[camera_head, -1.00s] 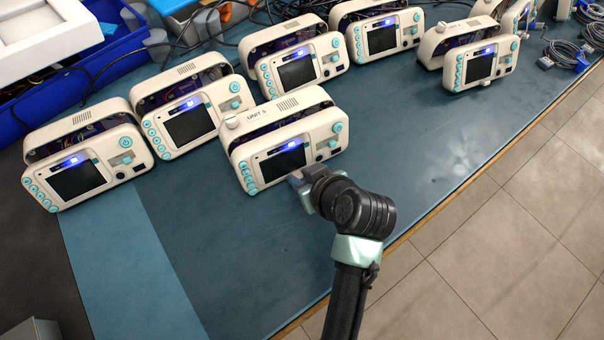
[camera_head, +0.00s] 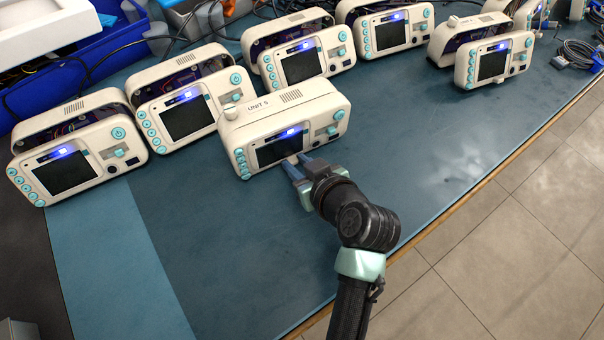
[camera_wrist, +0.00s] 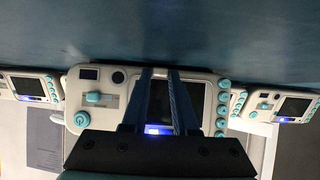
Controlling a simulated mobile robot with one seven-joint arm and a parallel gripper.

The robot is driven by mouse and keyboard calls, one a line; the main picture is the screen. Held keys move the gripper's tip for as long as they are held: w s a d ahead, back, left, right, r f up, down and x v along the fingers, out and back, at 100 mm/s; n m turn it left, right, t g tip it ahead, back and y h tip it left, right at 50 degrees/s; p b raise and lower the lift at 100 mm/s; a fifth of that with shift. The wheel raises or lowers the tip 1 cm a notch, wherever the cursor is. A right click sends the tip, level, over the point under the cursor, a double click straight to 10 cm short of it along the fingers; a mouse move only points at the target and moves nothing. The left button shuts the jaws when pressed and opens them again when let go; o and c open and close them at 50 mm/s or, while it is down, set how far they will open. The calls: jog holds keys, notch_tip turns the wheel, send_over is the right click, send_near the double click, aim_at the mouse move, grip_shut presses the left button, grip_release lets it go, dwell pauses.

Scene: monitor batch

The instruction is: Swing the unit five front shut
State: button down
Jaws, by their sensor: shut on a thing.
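Unit five (camera_head: 287,98), a cream case with "UNIT 5" on its top, stands on the blue mat in the middle of the head view. Its front (camera_head: 279,149), with a dark screen, a lit blue indicator and teal buttons, sits against the case with no gap showing along the top. In the wrist view the front (camera_wrist: 110,78) appears upside down. My gripper (camera_head: 293,165) is at the front's lower edge, shut on it. In the wrist view its two blue fingers (camera_wrist: 161,74) lie across the screen; the exact contact is hidden.
Similar units stand behind and to the left, such as one (camera_head: 190,100) with its front tilted open and wiring showing. Another open unit (camera_head: 490,65) is at the right. The mat (camera_head: 430,150) is clear to the right of unit five.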

jog(key=c, duration=0.7)
grip_release()
jog(key=p+v, duration=0.2)
jog(key=v, duration=1.1)
jog(key=shift+r, duration=0.1)
jog(key=shift+w, duration=0.1)
